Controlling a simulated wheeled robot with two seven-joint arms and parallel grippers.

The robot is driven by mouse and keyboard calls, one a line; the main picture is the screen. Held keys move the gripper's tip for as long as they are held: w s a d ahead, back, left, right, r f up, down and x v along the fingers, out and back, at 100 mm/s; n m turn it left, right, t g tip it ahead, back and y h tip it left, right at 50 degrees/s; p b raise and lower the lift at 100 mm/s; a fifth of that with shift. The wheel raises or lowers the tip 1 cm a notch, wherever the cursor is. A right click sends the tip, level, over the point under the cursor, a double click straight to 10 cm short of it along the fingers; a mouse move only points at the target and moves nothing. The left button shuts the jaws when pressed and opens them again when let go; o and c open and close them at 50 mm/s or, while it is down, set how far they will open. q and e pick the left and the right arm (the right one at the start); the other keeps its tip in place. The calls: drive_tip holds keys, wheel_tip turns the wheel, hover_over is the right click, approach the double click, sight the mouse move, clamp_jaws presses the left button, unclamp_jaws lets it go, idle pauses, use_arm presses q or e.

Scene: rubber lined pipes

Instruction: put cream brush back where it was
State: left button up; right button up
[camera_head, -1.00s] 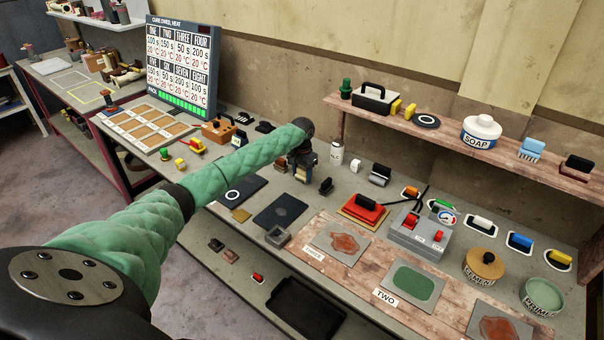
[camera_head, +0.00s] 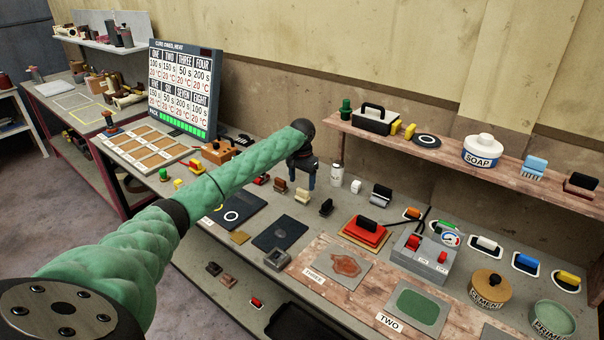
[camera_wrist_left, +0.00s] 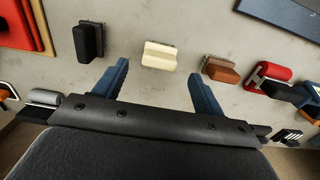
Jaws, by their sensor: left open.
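The cream brush (camera_head: 302,195) stands on the grey bench top, in a row between a brown brush (camera_head: 281,185) and a black brush (camera_head: 326,207). My left gripper (camera_head: 302,182) is open and empty just above the cream brush, fingers pointing down. In the left wrist view the cream brush (camera_wrist_left: 160,56) lies ahead of the gap between the two spread blue fingers (camera_wrist_left: 158,72), apart from both. The brown brush (camera_wrist_left: 220,70) is to its right and the black brush (camera_wrist_left: 88,40) to its left. My right gripper is out of view.
A white bottle (camera_head: 337,174) stands behind the gripper. A wooden shelf with a soap pot (camera_head: 482,150) runs along the wall. Dark square plates (camera_head: 279,233) lie in front.

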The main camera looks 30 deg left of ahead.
sight(302, 190)
use_arm(q)
drive_tip(key=shift+r+b, duration=0.55)
drive_tip(key=shift+r, duration=1.95)
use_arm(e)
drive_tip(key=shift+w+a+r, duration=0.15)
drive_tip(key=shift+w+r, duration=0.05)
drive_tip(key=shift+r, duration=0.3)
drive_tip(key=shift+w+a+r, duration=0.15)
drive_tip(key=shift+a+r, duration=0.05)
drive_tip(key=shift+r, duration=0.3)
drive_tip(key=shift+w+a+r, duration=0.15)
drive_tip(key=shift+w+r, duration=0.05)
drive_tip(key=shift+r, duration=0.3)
